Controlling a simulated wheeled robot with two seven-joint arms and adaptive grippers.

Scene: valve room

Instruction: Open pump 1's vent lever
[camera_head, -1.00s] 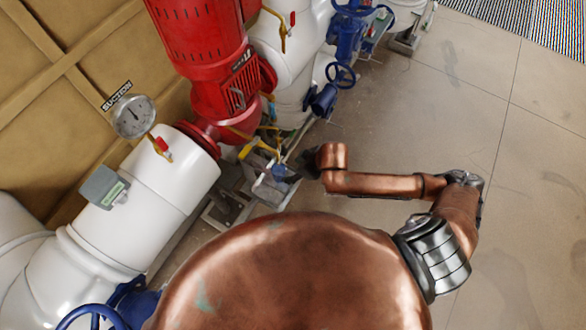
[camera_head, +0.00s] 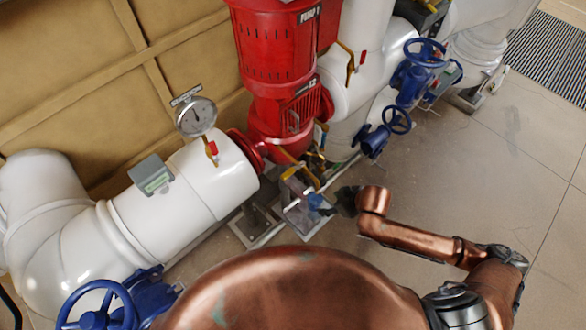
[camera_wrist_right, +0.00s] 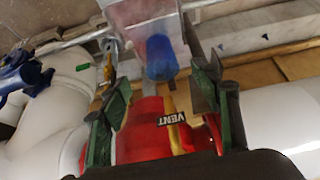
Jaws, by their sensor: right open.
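Pump 1 (camera_head: 275,60) is the red upright machine in the head view, with a "PUMP 1" plate near its top. Low at its base, a short blue grip (camera_head: 317,202) stands beside a pale see-through part; I take it for the vent lever's handle. In the right wrist view the blue grip (camera_wrist_right: 160,57) lies between the fingers, apart from both. A "VENT" tag (camera_wrist_right: 171,119) and a yellow strip (camera_wrist_right: 168,97) show behind it. My right gripper (camera_head: 345,201) is open, just right of the blue grip; its fingers also show in the wrist view (camera_wrist_right: 160,78). My left gripper is out of view.
White pipes (camera_head: 130,215) run left of the pump, with a gauge (camera_head: 196,117) and a red-tipped yellow lever (camera_head: 211,150). Blue handwheels (camera_head: 397,120) stand to the right, another (camera_head: 97,310) at lower left. The floor (camera_head: 480,180) on the right is clear.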

